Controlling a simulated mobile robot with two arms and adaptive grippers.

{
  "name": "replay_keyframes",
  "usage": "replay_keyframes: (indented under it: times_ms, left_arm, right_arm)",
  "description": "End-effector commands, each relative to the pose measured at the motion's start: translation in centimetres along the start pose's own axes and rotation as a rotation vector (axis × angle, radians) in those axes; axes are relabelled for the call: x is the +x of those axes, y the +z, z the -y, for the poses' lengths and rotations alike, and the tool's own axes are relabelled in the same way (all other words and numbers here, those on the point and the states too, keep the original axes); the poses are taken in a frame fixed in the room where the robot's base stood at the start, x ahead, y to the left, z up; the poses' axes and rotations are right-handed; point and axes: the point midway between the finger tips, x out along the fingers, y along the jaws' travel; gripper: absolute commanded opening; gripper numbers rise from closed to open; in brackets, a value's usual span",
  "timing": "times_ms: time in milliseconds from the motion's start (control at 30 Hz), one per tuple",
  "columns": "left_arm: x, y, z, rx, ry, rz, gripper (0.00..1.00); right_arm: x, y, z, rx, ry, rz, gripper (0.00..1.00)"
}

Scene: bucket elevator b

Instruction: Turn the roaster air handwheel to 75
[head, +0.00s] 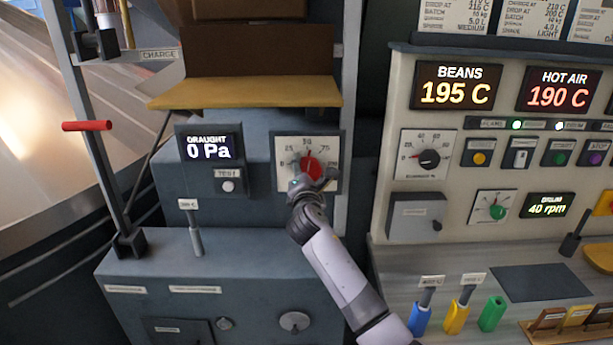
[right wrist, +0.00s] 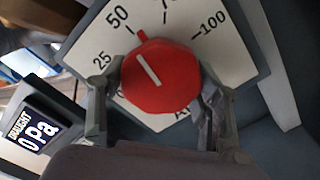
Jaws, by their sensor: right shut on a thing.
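The roaster air handwheel is a red knob (head: 311,166) on a white square dial plate (head: 284,150) in the head view. It also fills the middle of the right wrist view (right wrist: 160,80). The dial (right wrist: 235,55) is marked 25, 50 and 100 there, with one mark between 50 and 100 cut off. The knob's small red pointer tab stands near 50, slightly toward the higher numbers. My right gripper (head: 313,184) is shut on the knob, with one finger on each side in the wrist view (right wrist: 158,98). My left gripper is not in view.
A draught display (head: 208,147) reading 0 Pa is left of the dial. A yellow shelf (head: 245,93) juts out above it. A lever (head: 194,230) stands at lower left. The control panel (head: 395,105) with BEANS and HOT AIR displays is at right.

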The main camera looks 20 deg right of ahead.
Motion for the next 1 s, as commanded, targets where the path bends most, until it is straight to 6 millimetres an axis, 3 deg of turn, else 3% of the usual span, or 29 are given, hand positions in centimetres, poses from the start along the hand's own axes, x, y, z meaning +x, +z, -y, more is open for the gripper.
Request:
replay_keyframes:
  times_ms: [500,1000]
  left_arm:
    - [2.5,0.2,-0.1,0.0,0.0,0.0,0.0]
    - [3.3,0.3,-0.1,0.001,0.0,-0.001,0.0]
  right_arm:
    - [0.0,-0.1,0.0,0.444,-0.001,0.0,0.3]
    - [0.0,0.0,-0.1,0.624,-0.002,0.0,0.3]
